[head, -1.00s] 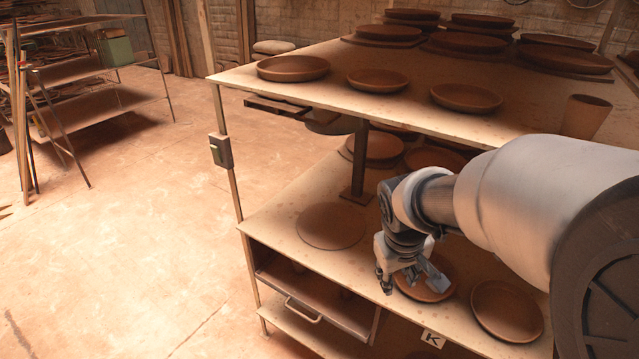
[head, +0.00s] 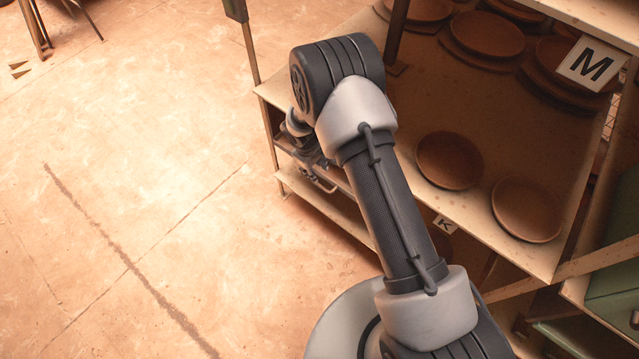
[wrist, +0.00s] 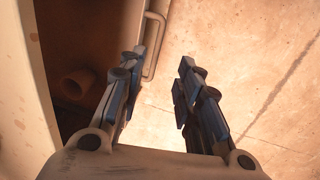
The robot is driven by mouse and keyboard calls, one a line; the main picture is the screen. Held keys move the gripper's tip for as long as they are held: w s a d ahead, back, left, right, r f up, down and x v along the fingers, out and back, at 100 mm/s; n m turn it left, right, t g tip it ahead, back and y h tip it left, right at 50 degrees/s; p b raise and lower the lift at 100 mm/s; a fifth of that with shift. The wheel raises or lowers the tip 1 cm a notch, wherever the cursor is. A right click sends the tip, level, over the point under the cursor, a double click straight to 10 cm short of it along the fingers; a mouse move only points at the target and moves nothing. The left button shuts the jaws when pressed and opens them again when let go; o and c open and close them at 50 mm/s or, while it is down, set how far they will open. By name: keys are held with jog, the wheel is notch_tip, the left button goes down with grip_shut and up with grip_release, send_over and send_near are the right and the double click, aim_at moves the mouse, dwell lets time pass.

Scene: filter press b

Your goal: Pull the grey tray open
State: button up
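The grey tray (head: 343,180) sits under the worktop of the shelf unit, with its front toward the open floor. In the head view my arm hides much of it. In the wrist view its bar handle (wrist: 153,45) stands out from the front, close to the tip of my left-hand finger. My gripper (wrist: 163,58) is open and empty, with bare floor showing between its fingers. I cannot tell whether the finger touches the handle. In the head view my gripper (head: 309,160) is partly hidden, just above the handle (head: 318,184).
The pale worktop edge (wrist: 36,80) runs along the left. Round brown plates (head: 450,160) rest on the shelf. The floor (head: 150,200) beside the unit is clear.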

aim_at(322, 187)
jog(key=f+b, duration=0.1)
jog(key=f, duration=0.4)
jog(key=w+d+f+b, duration=0.1)
jog(key=f, duration=0.4)
jog(key=w+d+f+b, duration=0.1)
jog(key=f+b, duration=0.1)
jog(key=f, duration=0.3)
jog(key=shift+w, duration=0.2)
grip_shut()
